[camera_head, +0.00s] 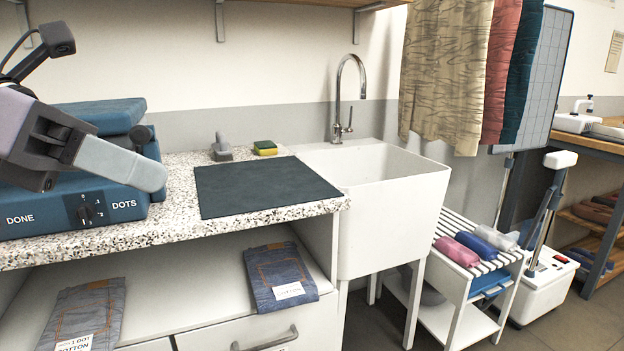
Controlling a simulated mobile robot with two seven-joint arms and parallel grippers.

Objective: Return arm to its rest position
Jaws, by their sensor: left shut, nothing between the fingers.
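My left gripper (150,174) reaches in from the left edge, above and in front of the blue press (108,207). Its pale grey fingers are shut with nothing between them and point right and down. The gripper and my arm hide part of the press. The press has a panel marked DONE and DOTS with a dark knob, and its lid looks raised towards the back. My right gripper is not in view.
The speckled counter (160,228) holds a dark mat (262,186), a sponge (265,148) and a small grey object (221,148). A white sink (395,200) stands to the right. Folded jeans (283,276) lie on the shelf below. Fabrics (445,80) hang at the right.

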